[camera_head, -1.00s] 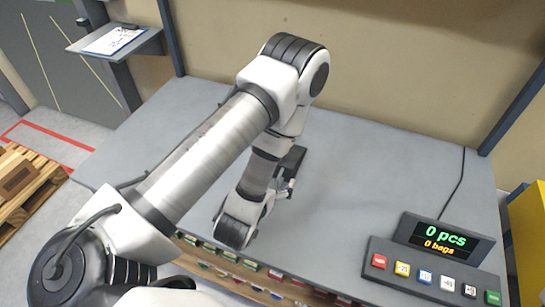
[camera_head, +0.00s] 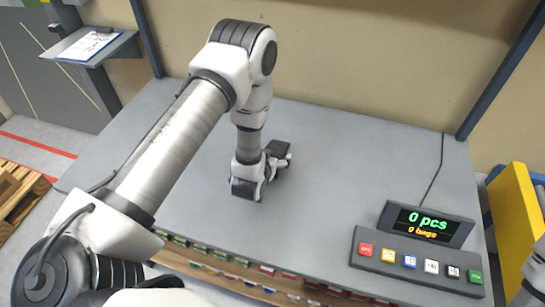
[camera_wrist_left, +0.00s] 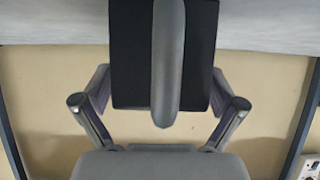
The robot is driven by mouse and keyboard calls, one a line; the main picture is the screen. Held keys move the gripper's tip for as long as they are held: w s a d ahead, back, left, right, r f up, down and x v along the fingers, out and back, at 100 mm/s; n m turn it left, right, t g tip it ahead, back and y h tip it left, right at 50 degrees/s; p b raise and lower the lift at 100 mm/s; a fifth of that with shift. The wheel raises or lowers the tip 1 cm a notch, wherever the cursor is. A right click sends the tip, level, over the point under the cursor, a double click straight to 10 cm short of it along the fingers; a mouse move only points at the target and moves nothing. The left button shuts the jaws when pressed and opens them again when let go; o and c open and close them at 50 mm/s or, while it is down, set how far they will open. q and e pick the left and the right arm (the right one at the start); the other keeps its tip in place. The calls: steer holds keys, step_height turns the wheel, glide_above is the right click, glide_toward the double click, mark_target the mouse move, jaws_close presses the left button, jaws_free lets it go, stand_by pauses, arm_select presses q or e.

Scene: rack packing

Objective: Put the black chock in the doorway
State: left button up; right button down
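The black chock (camera_head: 276,149) is at my left gripper (camera_head: 284,161), above the middle of the grey worktable. In the left wrist view the chock (camera_wrist_left: 132,60) is a dark block with a grey rounded bar down its middle. The fingers of my left gripper (camera_wrist_left: 160,92) stand on both sides of it and appear closed on it. The forearm and wrist hide part of the chock in the head view. My right gripper is not in view. No doorway can be clearly made out; a grey panel with thin yellow lines (camera_head: 38,62) stands at the far left.
The grey worktable (camera_head: 360,165) is mostly clear. A display (camera_head: 428,223) and a row of coloured buttons stand at its right. A small shelf with a clipboard (camera_head: 90,46) is at upper left. A wooden pallet (camera_head: 22,192) is on the floor, and a yellow panel (camera_head: 515,205) at right.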

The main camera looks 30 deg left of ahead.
mark_target(272, 147)
arm_select(q)
steer(key=c, duration=1.6)
jaws_close()
steer(key=shift+r, duration=0.15)
steer(key=shift+w+r+b, duration=0.1)
steer(key=shift+r+b, duration=0.2)
steer(key=shift+r, duration=0.15)
step_height(272, 147, up, 2)
steer(key=shift+b, duration=0.35)
steer(key=s+d+b, duration=0.1)
steer(key=s, duration=0.2)
steer(key=s+d+b, duration=0.1)
steer(key=s+d, duration=0.1)
steer(key=s, duration=0.1)
steer(key=s+d+r+b, duration=0.1)
steer(key=s+d, duration=0.1)
steer(key=s, duration=0.1)
steer(key=shift+s+d, duration=0.2)
steer(key=shift+s, duration=0.15)
steer(key=s+d+r+p, duration=0.1)
steer(key=s+d+p, duration=0.1)
steer(key=s+p, duration=0.25)
steer(key=w+d+r+m+h, duration=0.2)
steer(key=w+d+h, duration=0.1)
steer(key=w, duration=0.5)
steer(key=shift+w+d+m+t, duration=0.3)
steer(key=shift+w+d+m, duration=0.1)
steer(key=shift+d, duration=0.3)
